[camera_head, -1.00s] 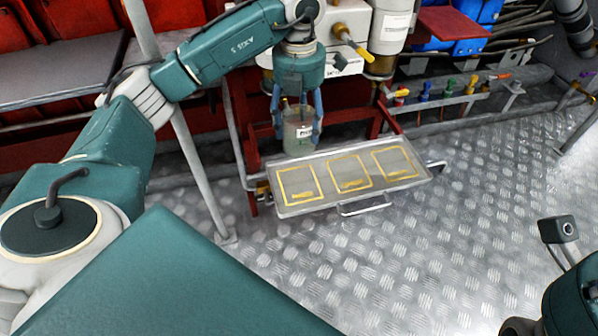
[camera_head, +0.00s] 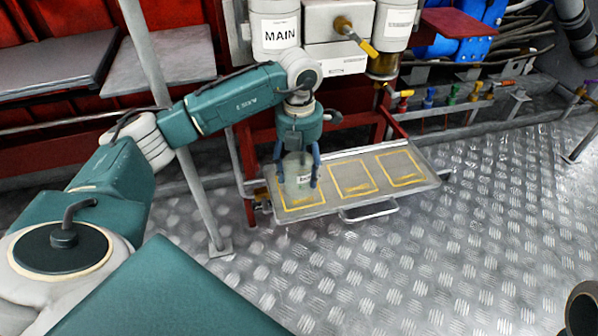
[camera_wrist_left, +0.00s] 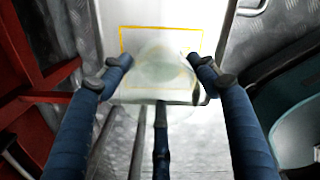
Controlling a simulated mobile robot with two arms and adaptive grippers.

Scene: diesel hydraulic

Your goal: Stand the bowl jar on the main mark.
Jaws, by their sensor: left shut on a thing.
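My left gripper (camera_head: 300,182) is shut on a clear, see-through jar with a small white label, the bowl jar (camera_head: 298,172). The jar is upright over the leftmost yellow square (camera_head: 304,206) on the pale tray (camera_head: 346,211). I cannot tell whether its base touches the tray. In the left wrist view, the jar (camera_wrist_left: 165,72) shows faintly between the blue fingers (camera_wrist_left: 158,78), with the yellow outline (camera_wrist_left: 160,27) around and beyond it. The writing in the squares is too small to read. My right gripper is not in view.
Two more yellow squares (camera_head: 352,178) (camera_head: 400,167) on the tray are empty. A canister marked MAIN (camera_head: 280,37) and a yellow-handled valve (camera_head: 357,37) are above the tray. A grey post (camera_head: 185,150) stands left. The metal floor (camera_head: 440,260) in front is clear.

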